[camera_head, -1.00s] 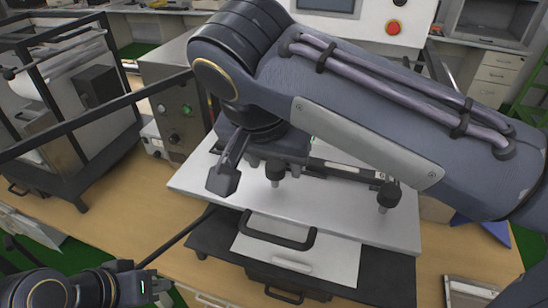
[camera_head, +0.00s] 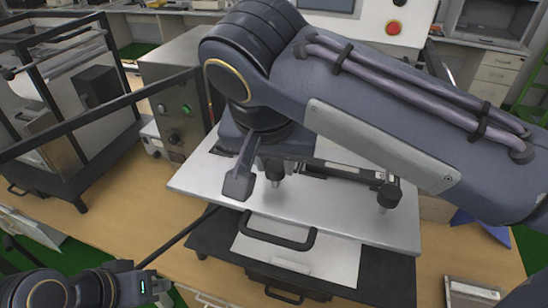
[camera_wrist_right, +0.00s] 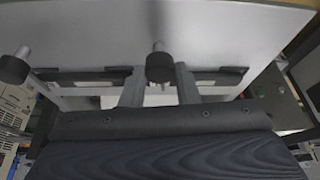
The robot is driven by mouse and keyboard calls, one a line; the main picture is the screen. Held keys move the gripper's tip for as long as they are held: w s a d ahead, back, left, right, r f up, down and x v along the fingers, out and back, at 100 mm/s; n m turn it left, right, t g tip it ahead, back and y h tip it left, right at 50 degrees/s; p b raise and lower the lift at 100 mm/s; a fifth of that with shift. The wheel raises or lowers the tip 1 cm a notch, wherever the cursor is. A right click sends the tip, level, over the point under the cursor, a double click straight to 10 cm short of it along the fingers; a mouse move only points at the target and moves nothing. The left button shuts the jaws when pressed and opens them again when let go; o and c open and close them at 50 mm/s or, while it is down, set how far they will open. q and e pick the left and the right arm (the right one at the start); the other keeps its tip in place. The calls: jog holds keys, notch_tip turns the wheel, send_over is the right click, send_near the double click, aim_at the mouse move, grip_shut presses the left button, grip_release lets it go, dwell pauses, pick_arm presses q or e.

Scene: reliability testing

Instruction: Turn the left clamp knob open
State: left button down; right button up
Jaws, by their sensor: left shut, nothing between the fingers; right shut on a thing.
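The left clamp knob (camera_head: 274,168) is a black cap on a metal stem, standing on the light grey plate (camera_head: 330,222). In the right wrist view the knob (camera_wrist_right: 159,68) sits between the two fingers of my right gripper (camera_wrist_right: 159,85), which is shut on it. In the head view one finger of that gripper (camera_head: 242,180) shows left of the knob; the other is hidden. The right clamp knob (camera_head: 388,194) stands to the right, and it also shows in the wrist view (camera_wrist_right: 14,68). My left gripper (camera_head: 152,287) is shut and empty at lower left, away from the plate.
A black handle (camera_head: 277,238) juts from the front below the plate. A steel control box (camera_head: 178,115) with buttons stands left of the plate, and a dark frame (camera_head: 75,95) is farther left. Bare wooden bench (camera_head: 125,215) lies left of the plate. My right arm covers much behind.

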jog(key=n, duration=0.2)
jog(key=n+y, duration=0.1)
jog(key=n, duration=0.1)
jog(key=shift+d+y, duration=0.2)
jog(key=shift+y, duration=0.1)
jog(key=n+y, duration=0.1)
jog(key=n, duration=0.3)
jog(key=shift+d+g+p, duration=0.1)
jog(key=shift+g+p, duration=0.2)
jog(key=shift+p, duration=0.05)
jog(key=n, duration=0.2)
jog(key=n+g+y+p, duration=0.1)
jog(key=n, duration=0.1)
jog(key=shift+w+d+y, duration=0.1)
jog(key=shift+w+y, duration=0.05)
jog(key=shift+y, duration=0.15)
jog(key=shift+w+n+g+y+p, duration=0.1)
jog(key=shift+n+g+y+p, duration=0.25)
jog(key=shift+n, duration=0.75)
jog(key=shift+n+g+y+p, duration=0.15)
jog(key=shift+n+g, duration=0.3)
jog(key=shift+n, duration=0.65)
jog(key=o, duration=1)
jog(key=shift+c, duration=0.2)
jog(key=shift+r, duration=0.1)
